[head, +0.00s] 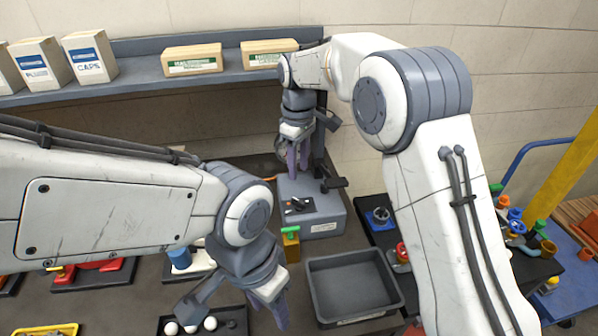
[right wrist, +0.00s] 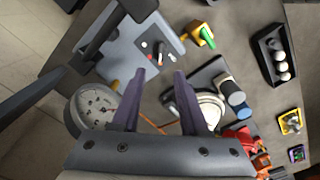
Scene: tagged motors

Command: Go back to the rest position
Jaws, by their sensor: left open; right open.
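A shelf (head: 140,83) with several boxes runs along the back wall. A black tray (head: 235,316) with white balls lies left of my left gripper. A blue cylinder (head: 180,258) stands nearby. Colourful parts crowd the right, near a yellow post (head: 570,180). The bin looks empty.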

